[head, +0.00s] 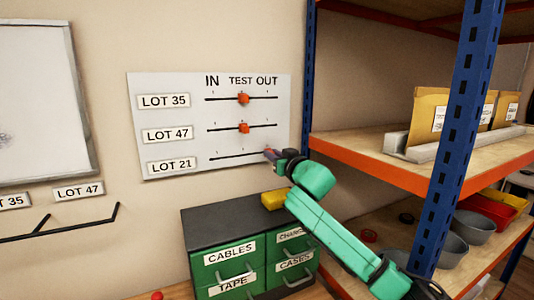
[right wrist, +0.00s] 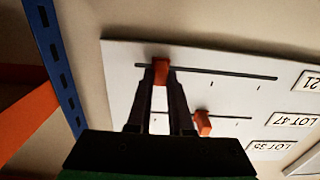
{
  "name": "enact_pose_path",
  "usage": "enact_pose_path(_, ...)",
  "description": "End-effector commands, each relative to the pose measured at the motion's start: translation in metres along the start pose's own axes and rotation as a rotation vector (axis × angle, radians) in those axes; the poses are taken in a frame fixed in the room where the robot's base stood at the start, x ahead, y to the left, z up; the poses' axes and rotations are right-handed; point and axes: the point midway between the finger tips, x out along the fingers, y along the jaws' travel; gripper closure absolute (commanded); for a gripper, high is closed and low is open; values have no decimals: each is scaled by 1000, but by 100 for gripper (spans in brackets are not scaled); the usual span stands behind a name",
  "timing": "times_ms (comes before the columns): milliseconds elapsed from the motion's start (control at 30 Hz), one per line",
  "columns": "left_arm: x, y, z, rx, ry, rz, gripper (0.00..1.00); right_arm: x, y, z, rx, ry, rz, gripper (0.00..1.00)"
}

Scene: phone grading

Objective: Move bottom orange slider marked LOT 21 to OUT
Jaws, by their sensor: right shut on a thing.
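A white wall board (head: 160,100) has three horizontal tracks under the words IN, TEST and OUT. The bottom track, beside the LOT 21 label (head: 171,166), carries an orange slider (head: 268,152) near its right end, under OUT. My right gripper (head: 271,155) is shut on this slider and partly covers it in the head view. The right wrist view, turned upside down, shows the LOT 21 slider (right wrist: 161,70) between the fingertips, close to one end of the track. The orange LOT 35 slider (head: 243,98) and LOT 47 slider (head: 244,128) sit under TEST. My left gripper is not in view.
A shelf rack with a blue post (head: 311,60) stands close to the right of the board. A dark-topped green drawer cabinet (head: 225,225) with a yellow object (head: 274,199) on top stands below. A whiteboard (head: 45,100) hangs at left.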

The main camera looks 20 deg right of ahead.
Motion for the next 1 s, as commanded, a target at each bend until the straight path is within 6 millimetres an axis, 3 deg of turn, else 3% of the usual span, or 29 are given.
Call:
enact_pose_path(300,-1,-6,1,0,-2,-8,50,0,2,0,-1,1,1,100)
enact_pose_path(333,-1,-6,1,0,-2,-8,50,0,2,0,-1,1,1,77)
enact_pose_path(400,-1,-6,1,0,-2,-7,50,0,2,-1,-1,2,1,51)
enact_pose_path(767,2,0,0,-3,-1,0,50,-2,1,0,-1,4,-1,50)
enact_pose_path(1000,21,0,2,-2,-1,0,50,-34,1,5,-5,3,-2,50)
